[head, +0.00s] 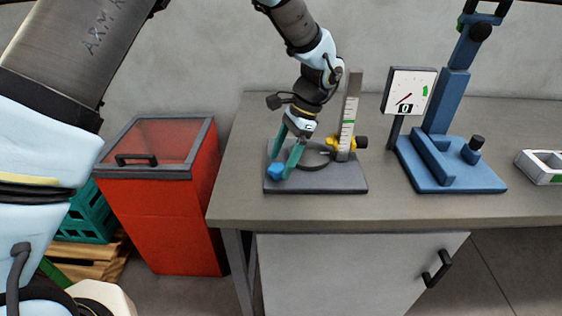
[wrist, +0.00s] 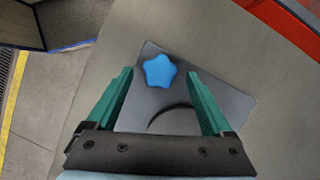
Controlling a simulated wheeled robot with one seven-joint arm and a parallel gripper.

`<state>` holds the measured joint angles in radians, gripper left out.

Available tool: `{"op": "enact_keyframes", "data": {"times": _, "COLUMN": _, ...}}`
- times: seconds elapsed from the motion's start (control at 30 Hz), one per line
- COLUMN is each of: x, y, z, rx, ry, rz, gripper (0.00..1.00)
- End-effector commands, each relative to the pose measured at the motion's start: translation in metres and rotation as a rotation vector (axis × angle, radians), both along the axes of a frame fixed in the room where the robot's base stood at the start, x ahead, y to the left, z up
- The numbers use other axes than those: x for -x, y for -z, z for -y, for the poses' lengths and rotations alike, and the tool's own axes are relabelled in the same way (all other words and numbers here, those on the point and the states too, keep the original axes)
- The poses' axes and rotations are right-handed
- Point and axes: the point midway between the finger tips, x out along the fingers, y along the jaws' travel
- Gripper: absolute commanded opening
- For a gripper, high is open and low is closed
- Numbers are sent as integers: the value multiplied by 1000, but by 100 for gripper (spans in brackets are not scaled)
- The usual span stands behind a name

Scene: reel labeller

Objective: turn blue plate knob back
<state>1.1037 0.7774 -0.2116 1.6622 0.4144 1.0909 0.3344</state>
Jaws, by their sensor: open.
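The blue plate knob (wrist: 160,71) is star-shaped and sits on a dark grey plate (wrist: 225,99) in the wrist view. In the head view the knob (head: 276,171) is at the plate's front left corner. My gripper (wrist: 160,74) is open, with its green fingers on either side of the knob and apart from it in the picture. In the head view my gripper (head: 286,158) reaches down over the plate's left part. I cannot tell the exact height of the fingertips over the knob.
A blue stand (head: 447,150) with a dial gauge (head: 409,91) is to the right on the workbench (head: 390,208). A red bin (head: 160,210) stands left of the bench.

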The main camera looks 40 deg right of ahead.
Motion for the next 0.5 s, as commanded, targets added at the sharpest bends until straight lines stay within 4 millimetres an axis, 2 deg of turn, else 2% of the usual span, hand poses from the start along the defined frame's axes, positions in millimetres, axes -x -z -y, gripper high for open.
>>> {"op": "enact_keyframes", "data": {"times": 0.3, "x": 7, "y": -54, "z": 23, "rx": 7, "ry": 0, "rz": 1, "gripper": 85}}
{"op": "enact_keyframes", "data": {"times": 0.5, "x": 11, "y": -81, "z": 33, "rx": 2, "ry": 2, "rz": 1, "gripper": 85}}
